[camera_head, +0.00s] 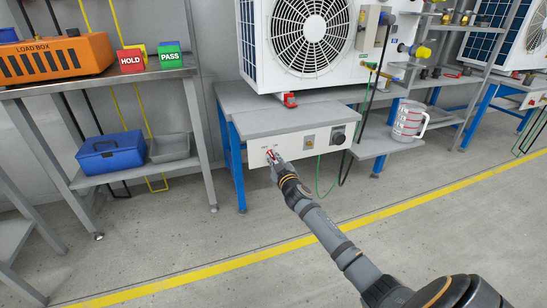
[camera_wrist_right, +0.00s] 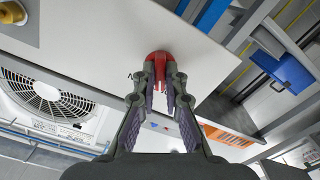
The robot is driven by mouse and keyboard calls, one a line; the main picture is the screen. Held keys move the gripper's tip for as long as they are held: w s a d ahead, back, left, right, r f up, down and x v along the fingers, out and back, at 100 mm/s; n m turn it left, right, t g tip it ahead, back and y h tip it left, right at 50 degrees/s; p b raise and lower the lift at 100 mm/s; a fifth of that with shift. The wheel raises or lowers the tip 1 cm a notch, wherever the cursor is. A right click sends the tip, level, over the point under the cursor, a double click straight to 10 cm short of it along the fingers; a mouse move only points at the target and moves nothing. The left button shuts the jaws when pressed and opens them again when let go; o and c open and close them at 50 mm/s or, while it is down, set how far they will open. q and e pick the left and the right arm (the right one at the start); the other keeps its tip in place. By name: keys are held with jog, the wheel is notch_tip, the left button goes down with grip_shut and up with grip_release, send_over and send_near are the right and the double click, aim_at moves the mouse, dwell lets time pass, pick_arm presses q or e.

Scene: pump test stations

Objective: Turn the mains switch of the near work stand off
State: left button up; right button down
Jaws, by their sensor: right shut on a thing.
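The near work stand carries a white front panel (camera_head: 300,141) below its grey top. The mains switch (camera_wrist_right: 157,57) is a red knob on this panel; in the head view a bit of red (camera_head: 270,154) shows at the panel's left end. My right gripper (camera_head: 275,163) reaches the panel there. In the wrist view my right gripper (camera_wrist_right: 158,78) has its two fingertips on either side of the red knob, shut on it. The fingers partly cover the knob, and I cannot tell its on or off position. My left gripper is not in view.
A white fan unit (camera_head: 298,43) stands on the stand. A clear jug (camera_head: 408,121) is on the right side shelf. A bench with an orange load box (camera_head: 52,60) stands left. The floor in front is clear.

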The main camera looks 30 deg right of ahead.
jog(key=shift+n, duration=0.3)
dwell(0.4)
jog(key=c, duration=1.4)
grip_release()
jog(key=v, duration=1.2)
